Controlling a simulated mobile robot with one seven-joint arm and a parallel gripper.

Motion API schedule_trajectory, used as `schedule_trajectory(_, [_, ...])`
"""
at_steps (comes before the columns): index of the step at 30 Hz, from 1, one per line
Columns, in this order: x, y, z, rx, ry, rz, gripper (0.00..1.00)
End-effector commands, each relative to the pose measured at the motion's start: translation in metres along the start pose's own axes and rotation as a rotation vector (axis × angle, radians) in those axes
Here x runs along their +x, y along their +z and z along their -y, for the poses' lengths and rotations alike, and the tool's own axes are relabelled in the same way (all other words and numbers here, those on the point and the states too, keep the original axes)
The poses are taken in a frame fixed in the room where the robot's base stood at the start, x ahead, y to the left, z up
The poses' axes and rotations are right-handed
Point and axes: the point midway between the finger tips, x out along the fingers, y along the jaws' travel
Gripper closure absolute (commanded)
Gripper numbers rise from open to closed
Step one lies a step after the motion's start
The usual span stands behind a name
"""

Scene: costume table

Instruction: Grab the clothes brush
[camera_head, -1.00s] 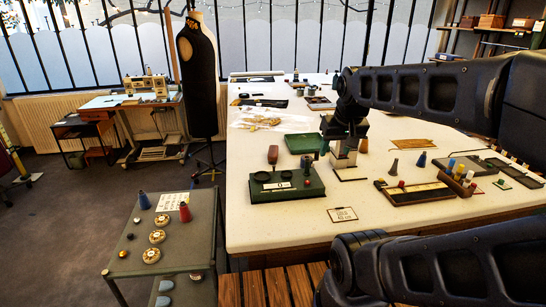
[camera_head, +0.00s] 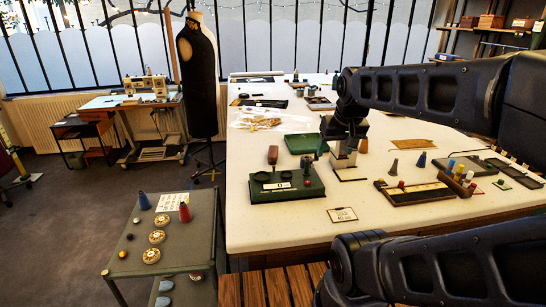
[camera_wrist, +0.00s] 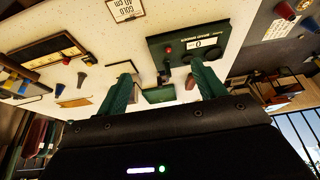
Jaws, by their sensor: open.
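I cannot single out the clothes brush for certain. A brown, rounded upright thing (camera_head: 272,155) stands at the back of a green device (camera_head: 288,190) with a "0" label; it may be the brush or a handle. It seems to show in the wrist view as a small brown shape (camera_wrist: 189,82) near the right finger. My gripper (camera_head: 338,147) hangs over the white table, right of the green device. In the wrist view my gripper (camera_wrist: 161,72) has its two green fingers wide apart, with nothing held between them.
A green tray (camera_head: 300,143) lies behind the device. A dark tray (camera_head: 415,195) with cones and small blocks lies to the right. A "GOLD" card (camera_head: 342,215) is near the front edge. A side cart (camera_head: 190,240) and a dress form (camera_head: 197,80) stand left of the table.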

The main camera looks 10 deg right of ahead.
Motion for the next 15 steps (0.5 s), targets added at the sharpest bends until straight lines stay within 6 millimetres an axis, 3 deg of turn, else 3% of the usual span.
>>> schedule_trajectory(5, [0.002,-0.009,0.000,0.005,-0.002,0.002,0.31])
schedule_trajectory(15, [0.028,-0.086,0.004,0.058,-0.009,0.016,0.31])
